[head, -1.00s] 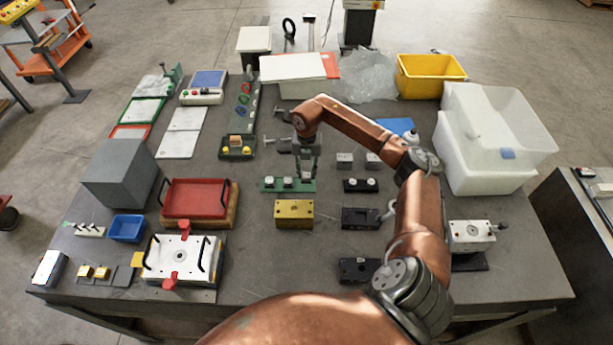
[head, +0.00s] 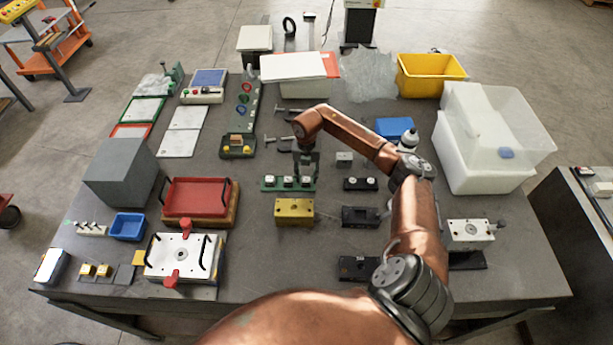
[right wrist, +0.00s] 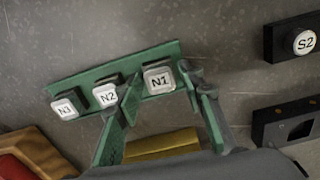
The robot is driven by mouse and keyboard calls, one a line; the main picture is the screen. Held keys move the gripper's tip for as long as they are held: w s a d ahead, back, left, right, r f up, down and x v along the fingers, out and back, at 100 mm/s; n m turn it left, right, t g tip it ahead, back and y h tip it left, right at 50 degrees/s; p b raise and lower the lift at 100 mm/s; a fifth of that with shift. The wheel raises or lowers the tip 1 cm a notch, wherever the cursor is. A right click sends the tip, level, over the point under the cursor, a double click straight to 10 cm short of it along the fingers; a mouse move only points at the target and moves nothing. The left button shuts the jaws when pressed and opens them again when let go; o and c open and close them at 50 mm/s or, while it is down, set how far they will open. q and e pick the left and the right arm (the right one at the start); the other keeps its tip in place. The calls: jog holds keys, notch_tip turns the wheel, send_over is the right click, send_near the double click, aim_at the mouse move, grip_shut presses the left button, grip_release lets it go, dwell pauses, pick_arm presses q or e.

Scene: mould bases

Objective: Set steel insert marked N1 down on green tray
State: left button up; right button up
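The steel insert marked N1 (right wrist: 159,79) sits at the right end of the green tray (right wrist: 84,84), in line with the inserts N2 (right wrist: 106,95) and N3 (right wrist: 65,108). In the head view the green tray (head: 279,187) lies near the table's middle, with N1 (head: 306,181) at its right end. My right gripper (right wrist: 161,82) has its green fingers spread, one on each side of N1, with gaps to it. In the head view my right gripper (head: 306,165) is just above the tray's right end. My left gripper is not in view.
A black holder (head: 361,185) stands right of the tray; its insert S2 (right wrist: 305,42) shows in the wrist view. A brass block (head: 294,211) lies in front of the tray. A grey block (head: 344,159) and a blue box (head: 394,128) are behind, near my right arm.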

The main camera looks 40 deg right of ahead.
aim_at(307, 178)
jog(key=shift+o, duration=0.4)
jog(key=shift+r, duration=0.1)
jog(key=shift+r, duration=0.25)
notch_tip(307, 178, up, 12)
jog(key=b, duration=0.1)
jog(key=shift+f+b, duration=0.15)
jog(key=shift+b, duration=0.15)
jog(key=shift+f, duration=0.1)
